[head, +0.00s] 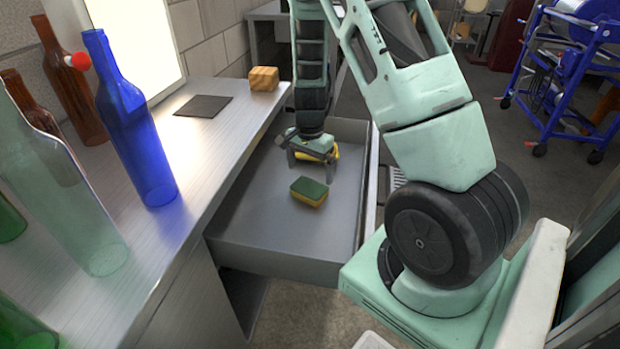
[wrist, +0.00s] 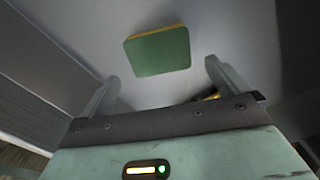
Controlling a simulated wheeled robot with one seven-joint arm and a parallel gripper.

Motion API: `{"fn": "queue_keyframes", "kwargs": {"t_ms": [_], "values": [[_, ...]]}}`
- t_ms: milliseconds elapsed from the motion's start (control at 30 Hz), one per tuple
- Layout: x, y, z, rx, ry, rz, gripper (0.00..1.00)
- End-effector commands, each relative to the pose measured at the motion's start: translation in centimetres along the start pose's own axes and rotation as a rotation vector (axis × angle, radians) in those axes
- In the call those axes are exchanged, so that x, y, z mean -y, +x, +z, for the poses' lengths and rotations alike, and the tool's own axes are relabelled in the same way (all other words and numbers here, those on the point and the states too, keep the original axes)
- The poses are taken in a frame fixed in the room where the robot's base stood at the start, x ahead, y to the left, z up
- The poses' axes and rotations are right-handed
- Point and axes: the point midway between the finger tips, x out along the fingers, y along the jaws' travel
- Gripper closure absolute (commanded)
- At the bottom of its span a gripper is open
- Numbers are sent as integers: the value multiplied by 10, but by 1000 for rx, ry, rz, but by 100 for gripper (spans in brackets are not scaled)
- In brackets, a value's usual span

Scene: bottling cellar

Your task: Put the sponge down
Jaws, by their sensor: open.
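A green and yellow sponge (head: 309,192) lies in the open grey drawer (head: 260,240), green side up. In the wrist view the sponge (wrist: 158,51) shows beyond my fingertips, between their lines and apart from both. My gripper (head: 311,170) hangs over the drawer just behind the sponge, pointing down. In the wrist view my gripper (wrist: 162,75) has its two fingers spread wide with nothing between them. Another yellow thing (head: 328,153) is partly hidden behind my gripper; only a small piece of yellow shows beside the right finger in the wrist view.
The metal counter (head: 215,130) left of the drawer holds a blue bottle (head: 135,125), several other bottles, a dark flat square (head: 203,106) and a wooden block (head: 263,78). A blue trolley (head: 560,100) stands at the right. The drawer floor around the sponge is clear.

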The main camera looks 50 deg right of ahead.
Motion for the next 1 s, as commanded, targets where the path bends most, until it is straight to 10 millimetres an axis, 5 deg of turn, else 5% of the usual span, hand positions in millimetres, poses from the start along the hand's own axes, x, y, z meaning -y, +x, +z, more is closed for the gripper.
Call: {"fn": "queue_keyframes", "kwargs": {"t_ms": [100,300,1000], "values": [[0,-27,0,-1,-2,-2,0],[0,-52,0,0,-2,-1,0],[0,-57,0,1,0,1,0]]}}
